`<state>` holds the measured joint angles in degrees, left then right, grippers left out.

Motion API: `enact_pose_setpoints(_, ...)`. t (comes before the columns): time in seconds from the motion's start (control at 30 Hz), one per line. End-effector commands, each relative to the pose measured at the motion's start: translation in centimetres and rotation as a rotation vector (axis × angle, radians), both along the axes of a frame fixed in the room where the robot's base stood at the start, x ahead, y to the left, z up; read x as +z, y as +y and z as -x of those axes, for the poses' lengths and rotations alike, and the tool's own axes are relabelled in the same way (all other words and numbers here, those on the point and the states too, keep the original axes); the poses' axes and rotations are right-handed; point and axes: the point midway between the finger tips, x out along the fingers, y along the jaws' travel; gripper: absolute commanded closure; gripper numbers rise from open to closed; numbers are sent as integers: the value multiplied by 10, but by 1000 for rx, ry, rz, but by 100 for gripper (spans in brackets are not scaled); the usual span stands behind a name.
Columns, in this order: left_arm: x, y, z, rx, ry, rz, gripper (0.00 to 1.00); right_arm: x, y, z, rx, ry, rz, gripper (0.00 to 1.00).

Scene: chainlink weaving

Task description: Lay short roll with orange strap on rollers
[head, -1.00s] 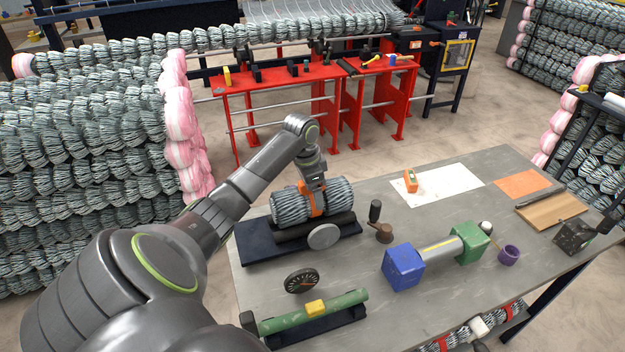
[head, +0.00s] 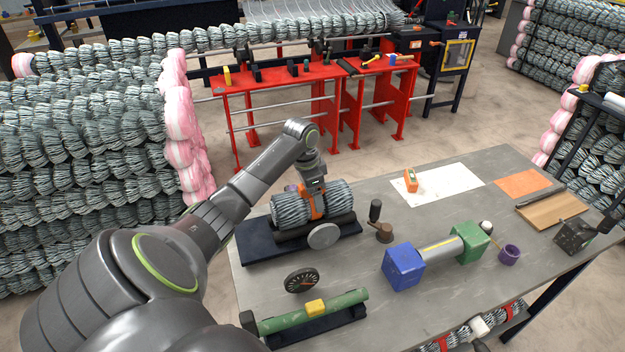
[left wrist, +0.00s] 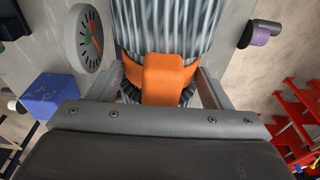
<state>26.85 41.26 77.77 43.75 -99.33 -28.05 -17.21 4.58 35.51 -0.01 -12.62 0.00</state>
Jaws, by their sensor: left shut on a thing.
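The short roll (head: 286,211) is a bundle of grey chainlink with an orange strap (head: 316,199) around its middle. It lies along the dark rollers (head: 290,236) of a black stand on the grey workbench; whether it fully touches them I cannot tell. My left gripper (head: 317,192) comes down from above and is shut on the roll at the strap. In the left wrist view the orange strap (left wrist: 170,75) fills the space between the fingers, with the grey roll (left wrist: 170,30) beyond. My right gripper is not in view.
A blue block (head: 403,266) and green block (head: 474,242) sit farther right. Red frames (head: 290,85) stand behind the bench.

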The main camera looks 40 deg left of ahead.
Motion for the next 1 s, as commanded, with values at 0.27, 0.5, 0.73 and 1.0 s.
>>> enact_pose_setpoints(0.27,-4,0,0,-1,-2,0,71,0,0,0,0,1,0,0)
enact_pose_setpoints(0.5,-9,0,-1,-1,-2,0,71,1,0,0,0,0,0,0)
enact_pose_setpoints(0.73,-9,0,0,-1,-1,-1,2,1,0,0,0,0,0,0)
enact_pose_setpoints(1.0,-10,0,1,1,1,1,2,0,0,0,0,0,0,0)
